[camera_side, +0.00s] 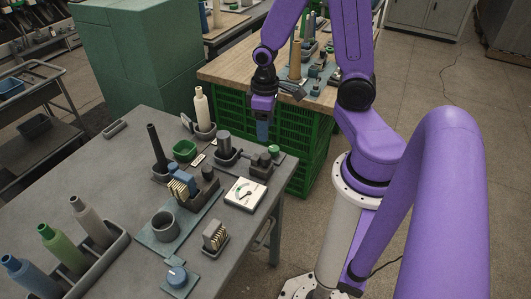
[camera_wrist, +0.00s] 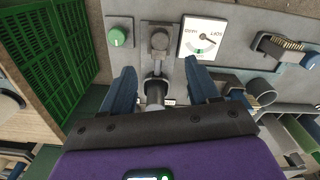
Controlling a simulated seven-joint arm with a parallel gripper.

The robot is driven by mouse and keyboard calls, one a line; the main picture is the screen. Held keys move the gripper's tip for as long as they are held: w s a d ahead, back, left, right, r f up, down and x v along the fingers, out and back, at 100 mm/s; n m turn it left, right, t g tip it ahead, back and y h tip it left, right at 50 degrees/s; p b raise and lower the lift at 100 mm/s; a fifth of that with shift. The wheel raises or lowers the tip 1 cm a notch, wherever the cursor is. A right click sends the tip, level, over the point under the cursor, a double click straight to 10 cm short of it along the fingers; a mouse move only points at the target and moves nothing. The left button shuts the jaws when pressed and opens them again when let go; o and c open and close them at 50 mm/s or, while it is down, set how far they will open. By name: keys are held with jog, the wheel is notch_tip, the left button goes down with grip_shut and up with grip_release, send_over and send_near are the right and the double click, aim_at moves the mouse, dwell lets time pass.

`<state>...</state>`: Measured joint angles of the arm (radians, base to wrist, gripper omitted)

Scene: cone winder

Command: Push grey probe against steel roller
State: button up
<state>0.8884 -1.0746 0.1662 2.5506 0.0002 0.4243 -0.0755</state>
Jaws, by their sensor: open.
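A small grey block with a rounded top, which looks like the grey probe (camera_side: 262,160), sits on a short slide near the table's far right edge. In the wrist view the probe (camera_wrist: 158,40) is ahead of my fingertips. A dark upright cylinder, which looks like the steel roller (camera_side: 224,144), stands on the same base. The roller (camera_wrist: 155,92) shows between my fingers in the wrist view, and a gap separates it from the probe. My gripper (camera_side: 262,132) is open, empty and raised above the table edge; its two blue fingers (camera_wrist: 160,72) are spread apart.
A green knob (camera_side: 273,150) and a white dial gauge (camera_side: 246,193) flank the probe closely. A cream bottle (camera_side: 202,108), a green cup (camera_side: 185,150) and a dark cone (camera_side: 157,148) stand to the left. A wooden bench with green crates (camera_side: 310,140) is behind.

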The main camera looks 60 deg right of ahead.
aim_at(265, 156)
jog(key=shift+f, duration=5.3)
